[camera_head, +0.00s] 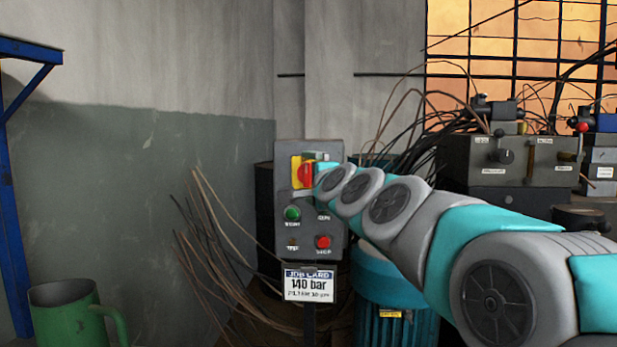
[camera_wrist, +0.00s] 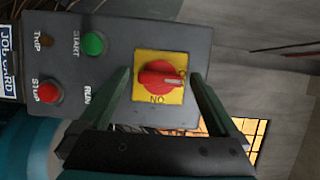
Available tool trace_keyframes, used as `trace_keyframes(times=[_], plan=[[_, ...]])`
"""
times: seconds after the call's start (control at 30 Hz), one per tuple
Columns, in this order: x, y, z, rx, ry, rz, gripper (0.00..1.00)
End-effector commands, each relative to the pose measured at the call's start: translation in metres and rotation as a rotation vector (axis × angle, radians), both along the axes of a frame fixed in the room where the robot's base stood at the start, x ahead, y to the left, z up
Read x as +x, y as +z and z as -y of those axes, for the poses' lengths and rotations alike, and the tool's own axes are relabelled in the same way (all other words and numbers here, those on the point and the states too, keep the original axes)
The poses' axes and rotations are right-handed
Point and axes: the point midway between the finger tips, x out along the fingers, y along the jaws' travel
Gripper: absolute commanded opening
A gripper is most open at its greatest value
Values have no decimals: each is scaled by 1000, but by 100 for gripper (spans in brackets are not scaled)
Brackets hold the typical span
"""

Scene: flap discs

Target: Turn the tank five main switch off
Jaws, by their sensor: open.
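A red rotary switch (camera_head: 305,174) on a yellow plate sits at the top of a grey control box (camera_head: 322,213). In the wrist view the red knob (camera_wrist: 160,75) is clear, with a pale mark on its right end and the word ON on the yellow plate (camera_wrist: 143,97) below it. I see no tank number on the box. My gripper (camera_wrist: 160,77) is open, its two dark green fingers on either side of the knob. I cannot tell whether they touch it. In the head view my arm reaches in from the right and partly hides the switch.
A green START button (camera_wrist: 93,44), a red STOP button (camera_wrist: 48,91) and a TRIP spot share the box. A job card (camera_head: 309,285) reading 140 bar hangs below. Loose wires (camera_head: 205,245) rise left of the box. A teal motor (camera_head: 385,300) stands to the right.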

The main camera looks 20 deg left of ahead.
Motion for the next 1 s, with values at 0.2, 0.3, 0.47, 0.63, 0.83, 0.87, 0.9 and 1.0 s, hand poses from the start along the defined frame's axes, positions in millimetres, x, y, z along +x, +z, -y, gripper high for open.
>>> trace_keyframes(times=[0.2, 0.3, 0.47, 0.63, 0.83, 0.87, 0.9, 1.0], plan=[[-1, 0, 1, 1, 0, -1, 98], [-5, 0, 4, 1, 0, -1, 98], [-16, -1, 12, 0, 0, -1, 98], [-34, 2, 25, 3, 0, 3, 98], [-55, 1, 40, 2, 0, 1, 98], [-57, 1, 42, 2, 0, 1, 98], [-60, 2, 43, 3, 0, 2, 98], [-63, 1, 46, 2, 0, 1, 98]])
